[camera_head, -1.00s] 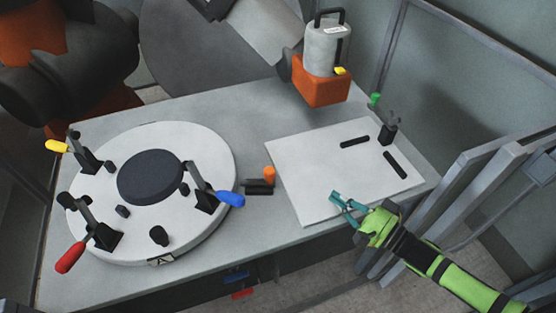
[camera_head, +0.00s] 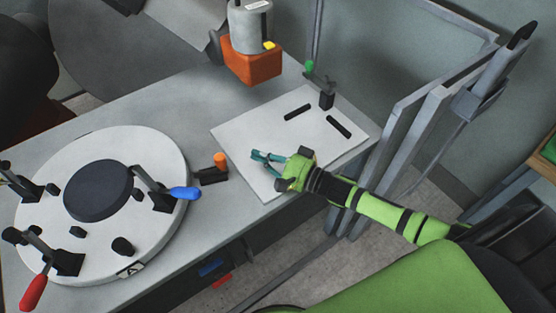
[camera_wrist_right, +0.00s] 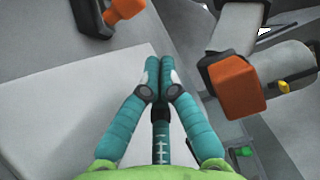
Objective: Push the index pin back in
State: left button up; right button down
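The index pin's orange knob (camera_head: 220,160) stands on a small black block (camera_head: 213,176) on the bench, just right of the round white mould plate (camera_head: 150,235). An orange knob with a dark part, likely the same pin, shows at the top of the right wrist view (camera_wrist_right: 122,8). My right gripper (camera_head: 256,161) is over the left part of the white board, right of the pin and apart from it. In the right wrist view its teal fingertips (camera_wrist_right: 158,66) meet with nothing between them. My left gripper is not in view.
The white board (camera_head: 250,125) bears black strips (camera_head: 297,112) and a small black clamp (camera_head: 326,98). A grey canister on an orange base (camera_head: 252,65) stands behind. Clamps with blue (camera_head: 185,193) and red (camera_head: 34,293) handles sit on the round plate. Grey frame posts rise at right.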

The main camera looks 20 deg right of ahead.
aim_at(225, 159)
jog(key=a, duration=0.1)
jog(key=w+a, duration=0.1)
jog(key=w+a+p, duration=0.1)
jog(key=shift+a+r, duration=0.1)
jog(key=shift+a, duration=1)
jog(key=shift+w+a+p, duration=0.2)
jog(key=shift+a+p, duration=0.25)
jog(key=shift+a, duration=1)
jog(key=shift+d, duration=0.15)
